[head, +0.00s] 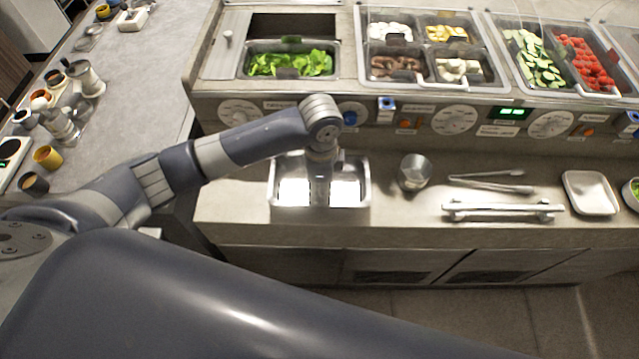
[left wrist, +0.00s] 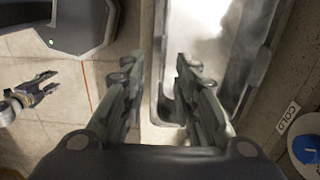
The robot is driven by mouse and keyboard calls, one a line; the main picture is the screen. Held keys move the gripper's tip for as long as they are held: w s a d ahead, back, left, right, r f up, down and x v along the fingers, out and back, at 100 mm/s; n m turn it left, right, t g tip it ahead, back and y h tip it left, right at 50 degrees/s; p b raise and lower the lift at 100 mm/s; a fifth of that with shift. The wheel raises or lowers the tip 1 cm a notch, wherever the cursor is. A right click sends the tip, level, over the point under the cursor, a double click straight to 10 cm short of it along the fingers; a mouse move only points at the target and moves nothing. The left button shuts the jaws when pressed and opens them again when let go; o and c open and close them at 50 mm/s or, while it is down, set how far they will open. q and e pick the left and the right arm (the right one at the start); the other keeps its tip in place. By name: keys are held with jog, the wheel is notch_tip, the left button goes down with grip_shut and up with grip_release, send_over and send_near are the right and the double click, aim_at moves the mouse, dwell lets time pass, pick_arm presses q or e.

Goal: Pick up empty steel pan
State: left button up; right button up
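The empty steel pan (head: 361,195) sits on the counter below the dials in the head view, with bright reflections inside. In the left wrist view the pan (left wrist: 158,100) shows as a bright rectangle with its near rim and corner close to my fingers. My left gripper (head: 320,200) points down over the pan. In the left wrist view the left gripper (left wrist: 157,62) is open, with a pan edge between the two fingers; whether they touch it I cannot tell. My right gripper (left wrist: 47,86) is open and empty over the floor, away from the pan.
A steel cup (head: 414,172), tongs (head: 492,183), a metal bar (head: 503,211) and a white tray (head: 591,193) stand to the pan's right. Behind is the panel with dials (head: 454,120); above it is a lettuce pan (head: 290,64) beside an empty well (head: 290,27).

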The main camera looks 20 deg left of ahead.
aim_at(319, 198)
pick_arm(q)
jog(key=shift+f, duration=0.3)
jog(key=f+p, duration=0.1)
jog(key=f, duration=0.2)
jog(key=shift+a+f+p, duration=0.2)
jog(key=shift+f+p, duration=0.15)
jog(key=shift+p, duration=0.05)
jog(key=shift+f, duration=0.45)
jog(key=shift+w, duration=0.1)
grip_shut()
